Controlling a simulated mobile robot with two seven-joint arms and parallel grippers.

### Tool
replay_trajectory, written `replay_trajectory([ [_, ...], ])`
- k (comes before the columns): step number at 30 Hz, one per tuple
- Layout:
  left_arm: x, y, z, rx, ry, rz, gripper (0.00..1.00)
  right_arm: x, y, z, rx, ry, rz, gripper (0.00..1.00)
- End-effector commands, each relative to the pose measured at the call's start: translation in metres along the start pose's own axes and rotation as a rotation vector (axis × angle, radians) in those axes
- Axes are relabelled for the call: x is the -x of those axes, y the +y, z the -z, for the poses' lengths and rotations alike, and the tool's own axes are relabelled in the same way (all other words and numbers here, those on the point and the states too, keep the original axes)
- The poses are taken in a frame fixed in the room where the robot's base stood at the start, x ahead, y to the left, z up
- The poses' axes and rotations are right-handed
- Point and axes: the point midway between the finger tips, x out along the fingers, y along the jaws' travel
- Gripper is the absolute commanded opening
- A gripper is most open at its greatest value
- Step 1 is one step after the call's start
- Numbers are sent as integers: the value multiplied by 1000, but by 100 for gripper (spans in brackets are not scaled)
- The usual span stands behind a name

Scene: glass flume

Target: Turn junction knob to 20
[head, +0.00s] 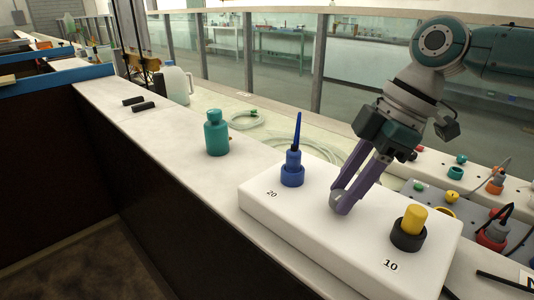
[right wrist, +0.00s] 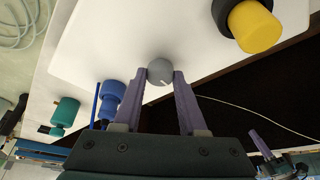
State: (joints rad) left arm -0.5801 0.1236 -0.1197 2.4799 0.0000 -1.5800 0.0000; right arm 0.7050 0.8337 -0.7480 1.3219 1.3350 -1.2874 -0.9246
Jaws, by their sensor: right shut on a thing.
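The white junction block (head: 290,222) lies on the ledge. It carries a "20" mark (head: 272,194) near the blue connector (head: 292,175) and a "10" mark (head: 390,265) near the yellow-topped black connector (head: 408,236). The round grey knob (right wrist: 160,70) sits between them, with a short white line pointing down and slightly right in the right wrist view. My right gripper (head: 341,203) is shut on the knob, a purple finger on each side. A purple finger of my left gripper (right wrist: 264,145) shows at the lower right of that view; its opening is unclear.
A teal bottle (head: 216,134) stands left of the block, and a white jug (head: 175,82) farther back. Coiled clear hoses (head: 250,119) lie behind. A grey panel with several coloured connectors (head: 448,206) is at the right. The ledge's front edge drops to dark panels.

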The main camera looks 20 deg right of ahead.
Motion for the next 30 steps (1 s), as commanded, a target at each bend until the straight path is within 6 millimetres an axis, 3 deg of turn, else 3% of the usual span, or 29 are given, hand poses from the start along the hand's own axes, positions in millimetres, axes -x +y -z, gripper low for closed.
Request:
replay_trajectory([
  [8,35,1,12,7,2,-6,0,6,-3,3,-157,0,-60,0],
  [30,131,-5,42,1,1,-1,0,4,-7,6,-802,1,-326,0],
])
